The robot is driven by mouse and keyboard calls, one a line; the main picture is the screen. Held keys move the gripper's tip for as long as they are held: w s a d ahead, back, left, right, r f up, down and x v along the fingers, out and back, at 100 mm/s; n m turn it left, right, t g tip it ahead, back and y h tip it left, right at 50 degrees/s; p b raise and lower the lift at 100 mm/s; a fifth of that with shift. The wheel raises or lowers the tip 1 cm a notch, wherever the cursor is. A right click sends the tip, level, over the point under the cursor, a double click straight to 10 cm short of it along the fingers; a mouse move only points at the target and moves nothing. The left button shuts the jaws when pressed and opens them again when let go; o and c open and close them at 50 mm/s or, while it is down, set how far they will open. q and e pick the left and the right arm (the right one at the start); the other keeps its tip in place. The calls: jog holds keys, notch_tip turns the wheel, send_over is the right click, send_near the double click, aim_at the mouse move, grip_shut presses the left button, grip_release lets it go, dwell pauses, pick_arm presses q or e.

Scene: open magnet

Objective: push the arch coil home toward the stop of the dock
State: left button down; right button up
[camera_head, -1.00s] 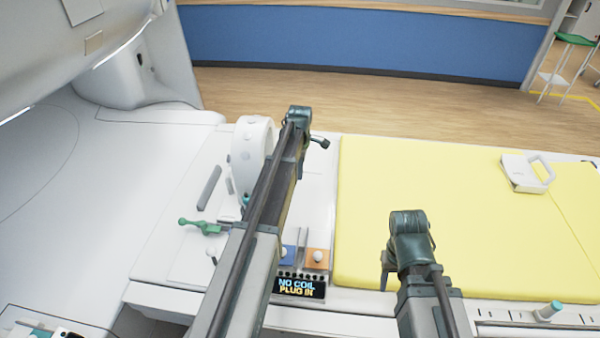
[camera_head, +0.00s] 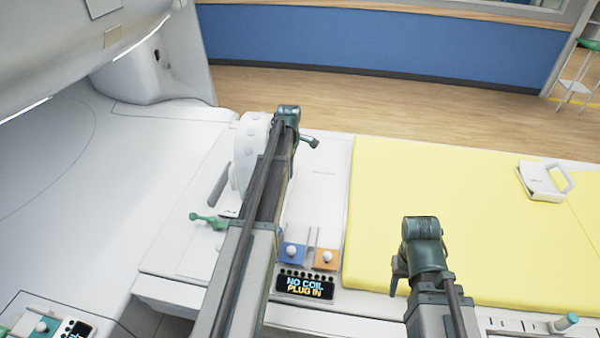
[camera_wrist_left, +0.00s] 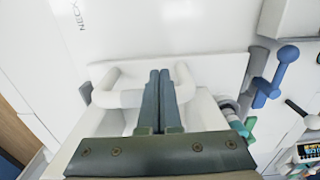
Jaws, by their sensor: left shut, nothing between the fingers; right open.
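The white arch coil (camera_head: 252,150) stands upright on the dock (camera_head: 195,263), at the left end of the table, close beside a grey bar (camera_head: 218,185). My left arm covers its right side in the head view. My left gripper (camera_wrist_left: 158,75) is shut and empty. In the left wrist view its fingers lie between the two posts of a white handle-like frame (camera_wrist_left: 108,98), against or just above it; contact is not clear. My right gripper (camera_head: 398,280) is open over the near left edge of the yellow pad, mostly hidden by its wrist. I cannot make out the dock's stop.
A green lever (camera_head: 208,220) sits left of my left arm. Blue (camera_head: 291,251) and orange (camera_head: 326,259) knobbed blocks sit behind a display (camera_head: 305,287) reading "NO COIL PLUG IN". The yellow pad (camera_head: 450,210) is clear except for a white handled piece (camera_head: 544,181).

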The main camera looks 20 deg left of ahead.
pick_arm(q)
jog(key=shift+s+a, duration=0.2)
jog(key=shift+a, duration=0.45)
jog(key=shift+s+a, duration=0.15)
jog(key=shift+a, duration=0.45)
jog(key=shift+d, duration=0.1)
jog(key=shift+r, duration=0.15)
notch_tip(320, 180, up, 14)
jog(key=p, duration=1.4)
jog(key=shift+f, duration=0.2)
jog(key=shift+d+f, duration=0.1)
